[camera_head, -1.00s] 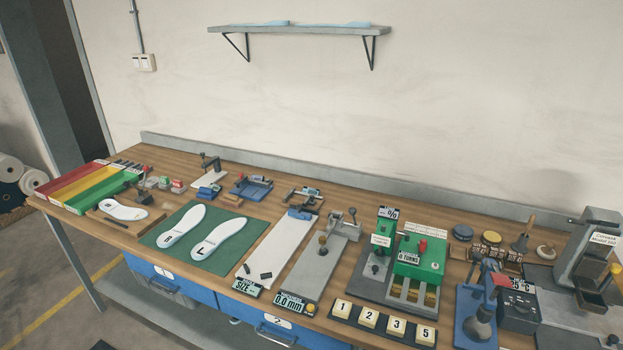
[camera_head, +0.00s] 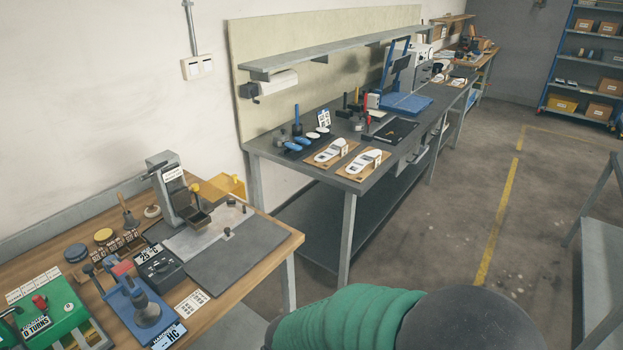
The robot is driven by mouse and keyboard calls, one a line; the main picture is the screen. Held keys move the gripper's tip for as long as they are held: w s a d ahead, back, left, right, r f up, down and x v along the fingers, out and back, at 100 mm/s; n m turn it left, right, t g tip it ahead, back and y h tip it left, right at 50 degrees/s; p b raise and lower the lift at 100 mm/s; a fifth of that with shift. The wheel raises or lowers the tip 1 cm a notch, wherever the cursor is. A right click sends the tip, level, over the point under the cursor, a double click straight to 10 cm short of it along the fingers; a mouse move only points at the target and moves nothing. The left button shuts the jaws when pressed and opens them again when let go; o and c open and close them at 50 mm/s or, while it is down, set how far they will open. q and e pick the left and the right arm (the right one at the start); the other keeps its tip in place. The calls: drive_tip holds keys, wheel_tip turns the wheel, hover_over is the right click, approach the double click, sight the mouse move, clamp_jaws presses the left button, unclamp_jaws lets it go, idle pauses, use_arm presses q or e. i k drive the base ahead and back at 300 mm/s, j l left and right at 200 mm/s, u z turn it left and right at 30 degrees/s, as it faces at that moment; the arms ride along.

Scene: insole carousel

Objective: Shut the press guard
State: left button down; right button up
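What looks like the press is a blue device on the grey bench farther back. It has a flat blue base (camera_head: 408,104) and an upright blue frame (camera_head: 397,66) standing at its left edge. I take this frame to be the guard, standing up and not lying over the base, but it is small and far off. Neither of my grippers is in view. Part of my arm with a green sleeve shows at the bottom.
A wooden bench (camera_head: 283,243) with a blue lever device (camera_head: 140,312) is at the near left. The grey bench (camera_head: 276,158) carries white insoles on brown boards (camera_head: 364,164). Open floor (camera_head: 440,215) with a yellow line lies right of it. Blue shelving (camera_head: 590,60) stands at the back right.

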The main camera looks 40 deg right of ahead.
sight(215, 188)
drive_tip(key=z, duration=0.75)
drive_tip(key=i+l+u, duration=0.2)
drive_tip(key=i, duration=0.25)
drive_tip(key=i+l+u, duration=0.25)
drive_tip(key=i, duration=0.25)
